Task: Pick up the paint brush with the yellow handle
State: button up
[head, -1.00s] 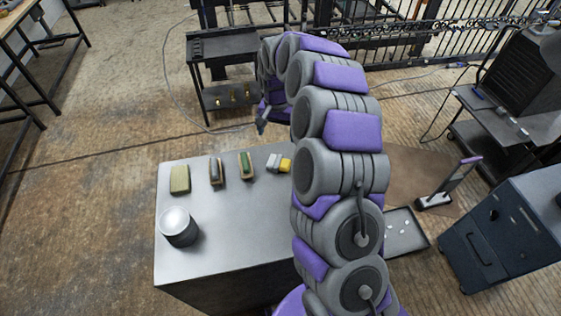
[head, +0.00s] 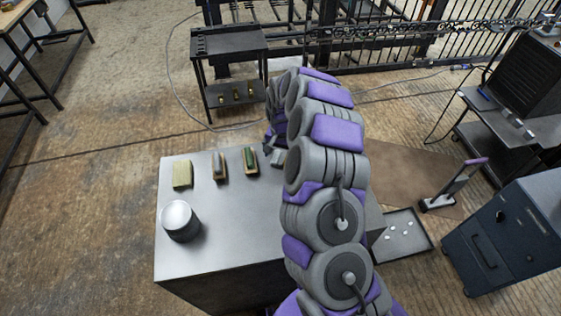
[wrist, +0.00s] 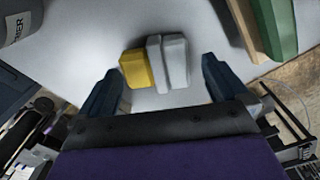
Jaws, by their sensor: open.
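The paint brush with the yellow handle shows in the wrist view as a yellow block (wrist: 136,68) joined to a white and grey head (wrist: 168,62), lying on the pale tabletop (wrist: 215,25). My gripper (wrist: 162,85) is open, with one dark finger to the left of the brush and one to the right. The brush lies just ahead of the gap between the fingertips, and neither finger appears to touch it. In the head view my gripper (head: 275,157) is low at the table's far right, and my arm mostly hides the brush.
A green-topped wooden brush (head: 250,160), a grey-topped one (head: 219,167) and a yellowish block (head: 182,174) line the table's far side. A grey can (head: 181,222) stands at the left. The table's middle (head: 230,215) is clear.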

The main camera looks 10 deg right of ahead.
aim_at(285, 157)
jog(key=f, duration=0.1)
jog(key=d+f, duration=0.1)
jog(key=shift+s+d+f, duration=0.1)
jog(key=shift+d+f, duration=0.05)
jog(key=shift+f, duration=0.25)
jog(key=shift+c, duration=0.2)
jog(key=shift+w+a+r, duration=0.15)
jog(key=shift+w+a, duration=0.05)
jog(key=shift+a, duration=0.3)
jog(key=c, duration=0.6)
jog(key=shift+c, duration=0.7)
jog(key=shift+d, duration=0.3)
jog(key=shift+c, duration=0.5)
jog(key=shift+d+r, duration=0.15)
jog(key=shift+r, duration=0.1)
notch_tip(285, 157, up, 10)
jog(key=p, duration=0.1)
jog(key=shift+f+p, duration=0.15)
jog(key=shift+p, duration=0.15)
jog(key=o, duration=0.6)
jog(key=shift+f, duration=0.1)
jog(key=shift+a, duration=0.2)
jog(key=c, duration=0.4)
